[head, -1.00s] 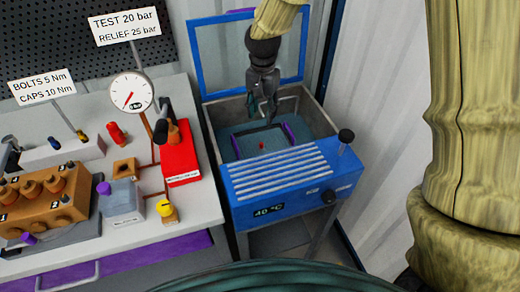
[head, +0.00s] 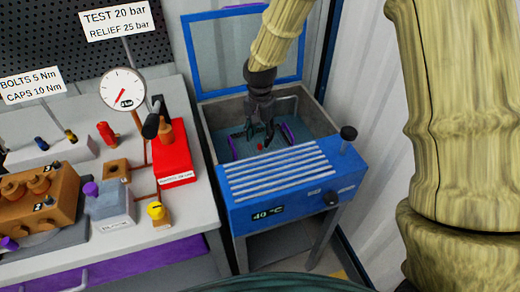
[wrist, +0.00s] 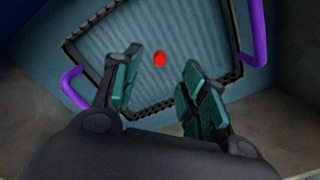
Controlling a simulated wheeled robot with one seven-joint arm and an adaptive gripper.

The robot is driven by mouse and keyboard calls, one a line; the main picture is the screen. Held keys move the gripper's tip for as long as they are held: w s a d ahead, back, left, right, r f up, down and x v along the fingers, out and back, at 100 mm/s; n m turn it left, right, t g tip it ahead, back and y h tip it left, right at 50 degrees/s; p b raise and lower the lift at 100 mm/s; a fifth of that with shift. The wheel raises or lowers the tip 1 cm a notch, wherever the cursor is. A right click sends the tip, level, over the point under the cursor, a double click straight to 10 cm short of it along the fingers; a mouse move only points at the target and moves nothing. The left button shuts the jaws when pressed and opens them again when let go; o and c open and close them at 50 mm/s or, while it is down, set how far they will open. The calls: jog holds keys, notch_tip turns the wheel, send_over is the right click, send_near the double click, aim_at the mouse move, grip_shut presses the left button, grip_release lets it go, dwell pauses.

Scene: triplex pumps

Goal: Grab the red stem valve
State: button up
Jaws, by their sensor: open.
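The red stem valve shows as a small red piece (head: 260,147) low inside the blue wash tank, and it also shows in the wrist view (wrist: 160,59). It lies on the ribbed floor of a dark basket (wrist: 207,62) with purple handles. My gripper (head: 261,136) hangs inside the tank opening, above the basket. In the wrist view its two green-padded fingers (wrist: 155,95) are apart with nothing between them. The red piece lies beyond the fingertips, between their lines and apart from them.
The blue tank (head: 287,197) has a raised lid (head: 240,60) behind and a slatted front shelf with a knob (head: 348,134). To the left, a bench (head: 170,235) carries a red box (head: 172,165), a gauge (head: 123,90) and an orange pump block (head: 40,200).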

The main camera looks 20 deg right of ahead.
aim_at(260, 149)
jog(key=shift+s+f, duration=0.15)
jog(key=shift+f, duration=1.2)
jog(key=shift+s+f, duration=0.15)
jog(key=shift+f, duration=1.15)
jog(key=shift+a, duration=0.1)
grip_shut()
